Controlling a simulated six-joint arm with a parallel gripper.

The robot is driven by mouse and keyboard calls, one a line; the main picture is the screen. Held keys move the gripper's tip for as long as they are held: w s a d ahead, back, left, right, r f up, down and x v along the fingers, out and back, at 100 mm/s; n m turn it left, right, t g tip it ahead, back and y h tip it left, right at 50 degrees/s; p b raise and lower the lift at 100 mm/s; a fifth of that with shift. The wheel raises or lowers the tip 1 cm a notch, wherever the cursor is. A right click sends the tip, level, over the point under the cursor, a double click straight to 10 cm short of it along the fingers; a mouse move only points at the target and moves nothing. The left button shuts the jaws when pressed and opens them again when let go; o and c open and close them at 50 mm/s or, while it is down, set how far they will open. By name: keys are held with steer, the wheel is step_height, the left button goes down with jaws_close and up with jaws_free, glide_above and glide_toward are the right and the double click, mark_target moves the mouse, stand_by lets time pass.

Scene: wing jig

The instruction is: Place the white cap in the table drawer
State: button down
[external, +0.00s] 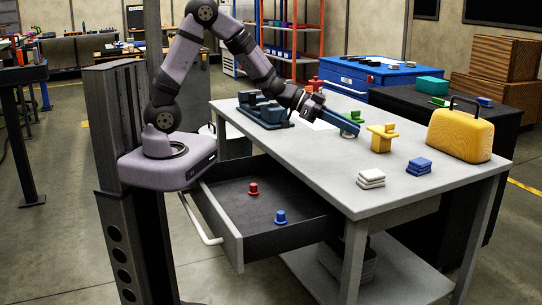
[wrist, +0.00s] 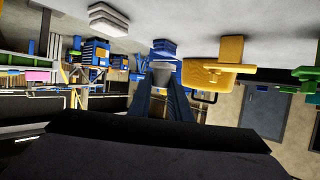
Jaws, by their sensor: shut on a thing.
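My gripper (external: 350,129) is out over the middle of the grey table, on the far side of the open drawer (external: 233,250). In the wrist view its two dark blue fingers (wrist: 163,88) are shut on the white cap (wrist: 162,72), which looks pale grey at the fingertips. In the external view I cannot make out the cap clearly. The drawer is pulled out from the table, with a dark inside. A red cap (external: 253,189) and a blue cap (external: 280,217) stand in it, with bare floor around them.
On the table (external: 320,175) are a yellow part (external: 381,138), a green part (external: 352,117), a white stack (external: 371,179), a blue stack (external: 419,166), a yellow case (external: 461,132) and a dark blue fixture (external: 263,110). The table's middle is clear near the drawer side.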

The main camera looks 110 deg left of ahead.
steer(key=d+f+m+h, duration=0.1)
steer(key=d+f, duration=0.1)
steer(key=s+d+f+m+h, duration=0.1)
steer(key=d+h, duration=0.1)
steer(key=d, duration=0.1)
steer(key=s+d+f+m+h, duration=0.1)
steer(key=d+f+m+h, duration=0.1)
steer(key=d, duration=0.1)
steer(key=shift+f+g, duration=0.3)
steer(key=s+d+f+m+g+h, duration=0.35)
steer(key=s+d+m+h, duration=0.2)
steer(key=d, duration=0.45)
steer(key=n+t+y+p, duration=0.3)
steer(key=n+y+p, duration=0.15)
steer(key=p, duration=0.75)
glide_above(266, 207)
step_height(266, 207, down, 4)
steer(key=r, duration=0.1)
step_height(266, 207, down, 7)
steer(key=b, duration=0.6)
steer(key=shift+a, duration=0.15)
step_height(266, 207, down, 4)
steer(key=b, duration=0.3)
steer(key=shift+r+b, duration=0.2)
steer(key=shift+b, duration=0.1)
steer(key=shift+f, duration=0.15)
